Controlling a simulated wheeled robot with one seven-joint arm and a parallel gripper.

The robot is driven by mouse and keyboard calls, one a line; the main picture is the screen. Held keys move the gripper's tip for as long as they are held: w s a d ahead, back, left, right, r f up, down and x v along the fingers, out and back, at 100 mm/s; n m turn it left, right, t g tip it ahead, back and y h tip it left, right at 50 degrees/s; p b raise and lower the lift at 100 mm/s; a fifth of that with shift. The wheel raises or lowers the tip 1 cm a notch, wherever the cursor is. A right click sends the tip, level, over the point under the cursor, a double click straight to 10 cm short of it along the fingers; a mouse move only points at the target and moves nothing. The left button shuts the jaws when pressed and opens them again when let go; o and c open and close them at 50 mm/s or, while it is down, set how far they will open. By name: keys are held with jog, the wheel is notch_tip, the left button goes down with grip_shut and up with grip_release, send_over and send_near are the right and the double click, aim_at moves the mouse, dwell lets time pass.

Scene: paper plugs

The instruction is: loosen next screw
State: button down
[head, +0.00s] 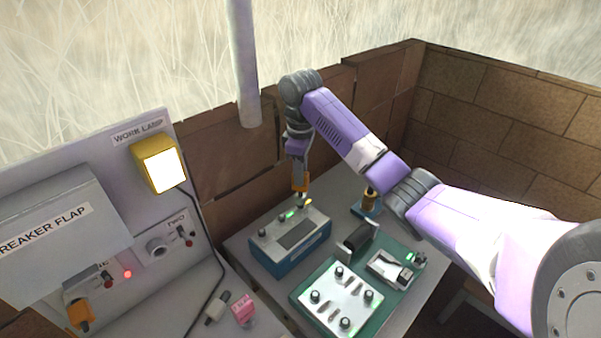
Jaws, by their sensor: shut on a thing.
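A white plate (352,291) lies on a green board (301,296) at the lower middle. Dark round screw heads stand near its corners: left (315,296), back (339,271), right (368,295) and front (345,322). My gripper (300,181) points down, away from the plate, above the back right end of a blue box (283,261). It is shut on a small orange thing (301,187), perhaps a tool; its shape is unclear at this size. Its lower end is close to the box top, and I cannot tell whether they touch.
A dark block (357,241) and a white-framed part (390,269) sit behind the plate. A small blue-based stand (367,210) is near my arm. A pink block (243,310) lies left. A lit work lamp (160,164) hangs on the left panel.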

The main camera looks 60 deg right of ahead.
jog(key=shift+f+b, duration=0.4)
jog(key=shift+f, duration=0.7)
dwell(0.5)
jog(key=n, duration=0.3)
jog(key=shift+n, duration=0.3)
jog(key=n, duration=0.3)
jog(key=shift+n, duration=0.4)
jog(key=n+b, duration=0.1)
jog(key=n, duration=0.5)
jog(key=shift+n, duration=0.4)
jog(key=shift+r, duration=0.15)
jog(key=shift+r+p, duration=0.9)
jog(key=shift+r, duration=0.1)
